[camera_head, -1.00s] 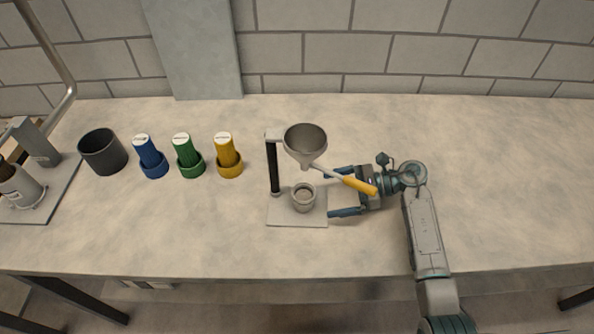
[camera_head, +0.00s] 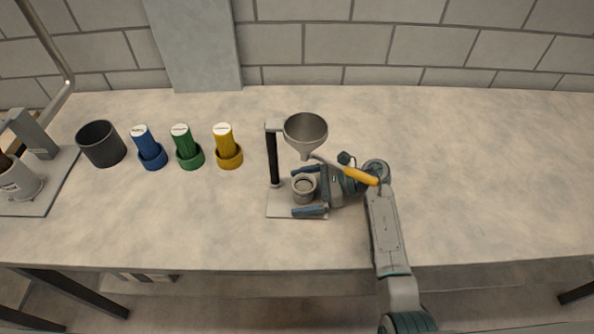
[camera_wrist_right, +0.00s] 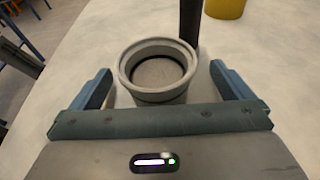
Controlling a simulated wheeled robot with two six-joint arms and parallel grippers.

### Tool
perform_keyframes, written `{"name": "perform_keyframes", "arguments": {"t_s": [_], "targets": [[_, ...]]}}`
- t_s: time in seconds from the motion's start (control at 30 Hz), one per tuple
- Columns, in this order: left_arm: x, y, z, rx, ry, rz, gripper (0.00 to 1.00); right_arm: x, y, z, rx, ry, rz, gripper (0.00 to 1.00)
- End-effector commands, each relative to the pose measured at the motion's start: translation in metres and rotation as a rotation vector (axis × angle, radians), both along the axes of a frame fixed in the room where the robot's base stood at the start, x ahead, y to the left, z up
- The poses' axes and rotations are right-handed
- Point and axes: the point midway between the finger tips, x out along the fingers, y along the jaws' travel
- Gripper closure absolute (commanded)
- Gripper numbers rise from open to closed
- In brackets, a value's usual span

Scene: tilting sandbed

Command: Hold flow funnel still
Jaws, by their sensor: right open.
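The grey metal flow funnel (camera_head: 305,132) sits at the top of a stand with a black post (camera_head: 273,160) and a flat base plate (camera_head: 284,212). A handle with a yellow grip (camera_head: 361,176) reaches right from the funnel. A small grey cup (camera_head: 304,187) stands below the spout, upright on the plate. My right gripper (camera_head: 302,190) is open, low over the plate, its fingers on either side of the cup. In the right wrist view the cup (camera_wrist_right: 158,70) stands between the spread fingers, with gaps on both sides. My left gripper is not seen.
Blue (camera_head: 148,148), green (camera_head: 185,146) and yellow (camera_head: 226,146) containers stand in a row to the left. A dark cup (camera_head: 102,144) stands beyond them. A grey apparatus (camera_head: 34,137) is at the left edge. The table's right side is clear.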

Motion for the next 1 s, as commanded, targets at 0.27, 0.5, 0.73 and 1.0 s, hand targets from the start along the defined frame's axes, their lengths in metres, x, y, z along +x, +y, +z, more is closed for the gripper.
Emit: {"name": "perform_keyframes", "arguments": {"t_s": [0.27, 0.5, 0.73, 1.0], "targets": [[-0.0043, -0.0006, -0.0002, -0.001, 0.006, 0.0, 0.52, 0.0, -0.0003, 0.0002, 0.0, 0.0, 0.0, 0.35], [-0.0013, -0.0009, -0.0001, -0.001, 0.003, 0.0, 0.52, 0.0, -0.0004, 0.0001, 0.0, 0.0, 0.0, 0.66], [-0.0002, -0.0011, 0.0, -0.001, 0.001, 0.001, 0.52, 0.0, -0.0004, 0.0, 0.0, 0.001, 0.0, 0.27], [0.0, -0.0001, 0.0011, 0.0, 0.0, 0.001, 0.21, 0.0019, -0.0032, 0.0019, 0.001, 0.003, -0.005, 0.27]]}}
